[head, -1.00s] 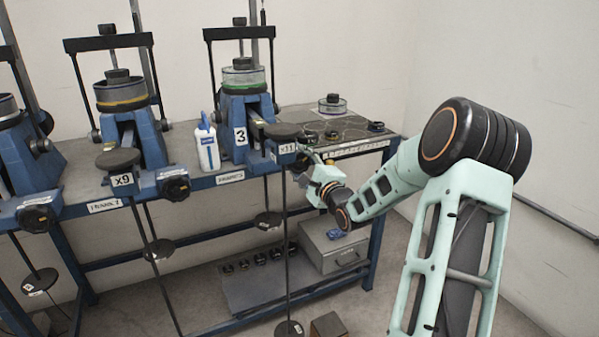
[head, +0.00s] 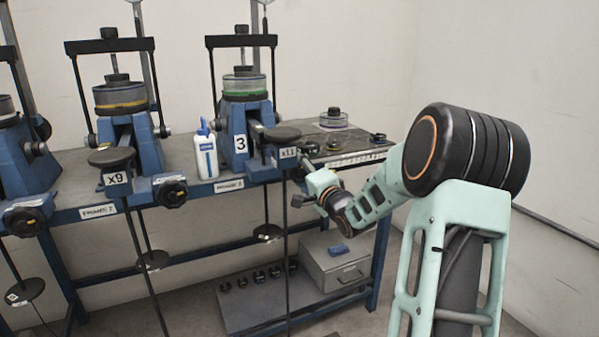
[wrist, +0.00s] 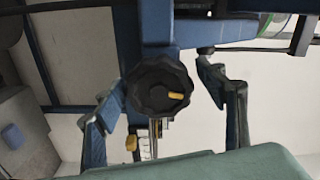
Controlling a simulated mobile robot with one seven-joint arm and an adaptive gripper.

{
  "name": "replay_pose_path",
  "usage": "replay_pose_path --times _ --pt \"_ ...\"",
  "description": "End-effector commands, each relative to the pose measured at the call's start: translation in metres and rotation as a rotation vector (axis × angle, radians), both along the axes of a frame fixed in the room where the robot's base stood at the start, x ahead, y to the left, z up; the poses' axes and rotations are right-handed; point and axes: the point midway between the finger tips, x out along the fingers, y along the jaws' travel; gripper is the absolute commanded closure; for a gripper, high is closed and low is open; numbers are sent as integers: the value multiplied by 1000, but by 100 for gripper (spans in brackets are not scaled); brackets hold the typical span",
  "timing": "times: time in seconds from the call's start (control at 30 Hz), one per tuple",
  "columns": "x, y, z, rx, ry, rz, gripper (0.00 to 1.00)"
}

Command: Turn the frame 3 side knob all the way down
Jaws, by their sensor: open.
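Frame 3 (head: 239,143) is the blue lever frame on the right, with a green-ringed cell and an x11 tag. Its side knob (wrist: 158,86) is black and lobed with a yellow mark and fills the middle of the wrist view. The yellow mark points right, slightly downward in the picture. My gripper (wrist: 165,84) is open, one finger on each side of the knob, with gaps showing beside it. In the head view my gripper (head: 302,182) is at the frame's right end, and the knob there is hard to make out.
Frame 2 with its x9 tag (head: 117,178) and knob (head: 171,190) stands to the left. A white bottle (head: 206,152) stands between the frames. A clear cell (head: 333,120) sits on the bench top at right. Below are a grey box (head: 335,262) and hanging weights (head: 267,233).

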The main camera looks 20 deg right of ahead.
Motion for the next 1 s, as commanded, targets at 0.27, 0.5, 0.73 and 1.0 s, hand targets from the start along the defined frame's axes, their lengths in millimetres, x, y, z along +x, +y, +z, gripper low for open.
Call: replay_pose_path --times 0.27,0.5,0.73,1.0 --pt "-29 -3 1 2 3 -5 35" --pt "-55 -5 1 1 3 -5 35" --pt "-61 -5 -1 1 2 -5 35" --pt "-59 5 -8 56 22 12 35"
